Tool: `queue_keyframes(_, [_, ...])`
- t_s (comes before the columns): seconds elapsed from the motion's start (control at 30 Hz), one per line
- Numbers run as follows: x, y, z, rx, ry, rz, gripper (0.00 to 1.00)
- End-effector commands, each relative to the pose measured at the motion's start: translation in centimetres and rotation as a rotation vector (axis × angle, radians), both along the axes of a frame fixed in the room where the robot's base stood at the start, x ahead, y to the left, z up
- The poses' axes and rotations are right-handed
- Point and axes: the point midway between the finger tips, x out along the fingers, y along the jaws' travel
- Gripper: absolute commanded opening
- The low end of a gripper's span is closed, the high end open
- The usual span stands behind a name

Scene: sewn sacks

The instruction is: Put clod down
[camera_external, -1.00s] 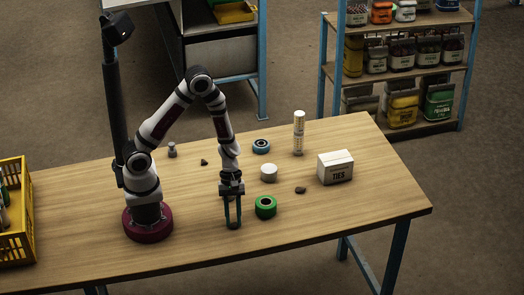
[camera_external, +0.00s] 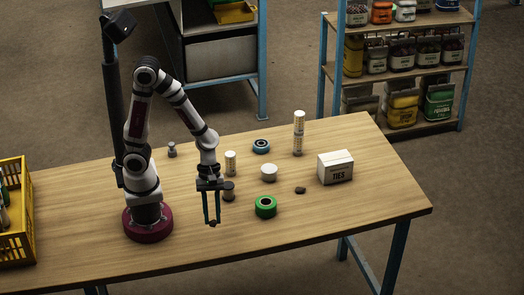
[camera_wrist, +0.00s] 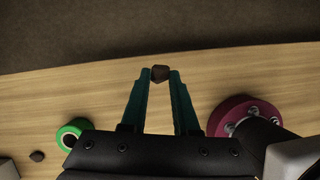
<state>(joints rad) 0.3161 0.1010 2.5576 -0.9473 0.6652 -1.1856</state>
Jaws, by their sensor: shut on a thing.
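My gripper (camera_external: 212,221) points down over the front middle of the table, with its blue-green fingers shut on a small dark brown clod. In the wrist view the clod (camera_wrist: 160,73) sits between the two fingertips (camera_wrist: 160,76), its end poking out past them. In the external view the held clod (camera_external: 212,224) is a tiny dark spot at the fingertips. I cannot tell whether it touches the table. A second dark lump (camera_external: 300,190) lies on the table to the right; a similar lump (camera_wrist: 37,156) shows at lower left in the wrist view.
A dark cylinder (camera_external: 229,191) stands close right of my gripper, with a pale striped cylinder (camera_external: 230,163) behind it. A green roll (camera_external: 265,206), white cylinder (camera_external: 269,173), blue roll (camera_external: 261,147) and TIES box (camera_external: 335,167) stand further right. The front left tabletop (camera_external: 80,225) is clear.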

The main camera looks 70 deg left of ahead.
Motion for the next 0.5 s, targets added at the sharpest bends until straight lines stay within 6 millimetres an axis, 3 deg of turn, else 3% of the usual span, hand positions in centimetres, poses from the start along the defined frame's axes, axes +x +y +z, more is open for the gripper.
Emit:
queue_keyframes(0.17, [1.0, -0.3, 0.2, 0.000, 0.000, -0.095, 0.00])
queue_keyframes(0.27, [3.4, -0.6, 0.6, 0.001, -0.003, -0.306, 0.00])
queue_keyframes(0.5, [10.2, -0.8, 1.6, 0.000, -0.003, -0.999, 0.00])
